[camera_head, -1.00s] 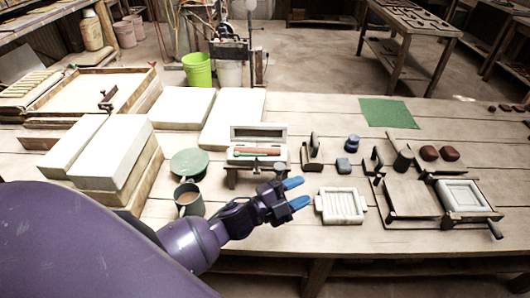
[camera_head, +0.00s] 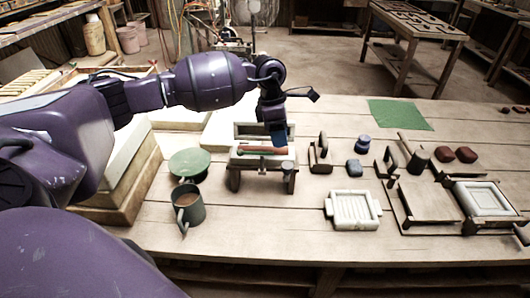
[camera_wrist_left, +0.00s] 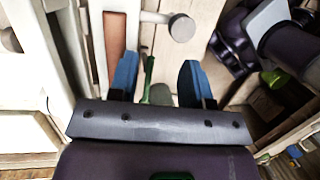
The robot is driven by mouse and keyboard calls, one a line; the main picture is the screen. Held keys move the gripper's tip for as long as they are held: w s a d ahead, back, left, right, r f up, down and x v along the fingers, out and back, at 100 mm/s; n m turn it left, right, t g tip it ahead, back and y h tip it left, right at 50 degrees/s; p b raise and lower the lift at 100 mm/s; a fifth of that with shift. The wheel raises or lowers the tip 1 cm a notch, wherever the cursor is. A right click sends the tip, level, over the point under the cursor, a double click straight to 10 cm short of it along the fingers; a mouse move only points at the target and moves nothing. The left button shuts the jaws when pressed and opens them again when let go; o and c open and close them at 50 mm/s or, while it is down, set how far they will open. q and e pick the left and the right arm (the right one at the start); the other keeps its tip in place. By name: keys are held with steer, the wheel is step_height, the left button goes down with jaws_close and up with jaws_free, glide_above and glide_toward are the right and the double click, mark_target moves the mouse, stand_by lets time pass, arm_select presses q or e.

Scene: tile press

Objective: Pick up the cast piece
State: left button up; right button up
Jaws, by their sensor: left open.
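The reddish-brown bar (camera_head: 262,150), which looks like the cast piece, lies in the open white mould (camera_head: 246,158) on a small dark-legged stand. My left gripper (camera_head: 279,137) points down over the right end of the mould, open and empty. In the left wrist view, the blue fingers of my left gripper (camera_wrist_left: 157,75) are spread apart. The reddish bar (camera_wrist_left: 115,38) shows there beyond the left finger, not between the fingers. A grey round-headed knob (camera_wrist_left: 182,28) is close beyond the right finger. My right gripper is not seen.
A green mug (camera_head: 188,206) and a green round disc (camera_head: 190,162) stand left of the stand. A white ribbed tray (camera_head: 352,208) lies to its right. White blocks stand behind and left. The table's front edge is mostly clear.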

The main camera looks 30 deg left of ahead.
mark_target(265, 147)
arm_select(q)
steer(key=w+a+r+y, duration=0.2)
steer(key=a+r+y, duration=0.1)
steer(key=a, duration=0.3)
step_height(265, 147, down, 11)
steer(key=shift+s+d+r+b, duration=0.1)
steer(key=shift+d+r+b, duration=0.05)
steer(key=shift+b, duration=0.45)
steer(key=c, duration=0.7)
steer(key=shift+r, duration=0.1)
steer(key=shift+c, duration=0.2)
